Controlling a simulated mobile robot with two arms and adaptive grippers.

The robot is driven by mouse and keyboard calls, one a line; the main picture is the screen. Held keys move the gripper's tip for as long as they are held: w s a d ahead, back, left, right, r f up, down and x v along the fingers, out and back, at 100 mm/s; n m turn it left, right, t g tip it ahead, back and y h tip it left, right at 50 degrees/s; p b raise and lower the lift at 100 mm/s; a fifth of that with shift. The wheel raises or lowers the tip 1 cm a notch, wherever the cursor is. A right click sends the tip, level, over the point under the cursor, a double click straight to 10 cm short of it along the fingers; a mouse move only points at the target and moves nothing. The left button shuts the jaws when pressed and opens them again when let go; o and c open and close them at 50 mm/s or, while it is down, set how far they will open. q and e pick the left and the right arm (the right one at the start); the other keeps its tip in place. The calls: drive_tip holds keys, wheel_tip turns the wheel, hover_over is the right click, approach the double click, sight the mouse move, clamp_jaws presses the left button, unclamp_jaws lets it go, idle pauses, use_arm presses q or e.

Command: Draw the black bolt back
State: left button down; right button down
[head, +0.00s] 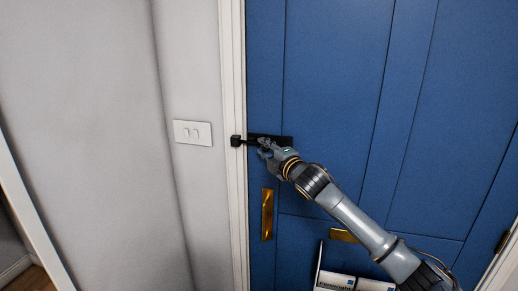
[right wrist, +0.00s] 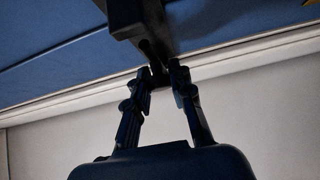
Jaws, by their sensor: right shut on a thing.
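The black bolt (head: 284,139) is mounted level on the blue door (head: 335,75), near its left edge. A small black keeper (head: 236,141) sits on the white door frame to its left, and a dark bar appears to span the gap between them. My right gripper (head: 263,149) is at the bolt, reaching up from the lower right. In the right wrist view the fingers (right wrist: 160,78) are shut on a small dark part that hangs from the bolt (right wrist: 138,17). The fingertips hide much of that part. My left gripper is not in view.
A white light switch (head: 192,132) is on the wall left of the frame. A brass plate (head: 267,213) is on the door below the bolt. Another brass fitting (head: 343,236) and a white, printed item (head: 337,283) are lower, close to my right arm.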

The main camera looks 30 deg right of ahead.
drive_tip(key=shift+s+d+f, duration=0.1)
drive_tip(key=shift+s+d, duration=0.7)
drive_tip(key=shift+s, duration=0.1)
drive_tip(key=c, duration=1.6)
unclamp_jaws()
drive_tip(key=o, duration=0.4)
drive_tip(key=shift+s+d, duration=0.1)
drive_tip(key=shift+o, duration=0.3)
drive_tip(key=shift+s+d, duration=0.1)
drive_tip(key=shift+d, duration=0.05)
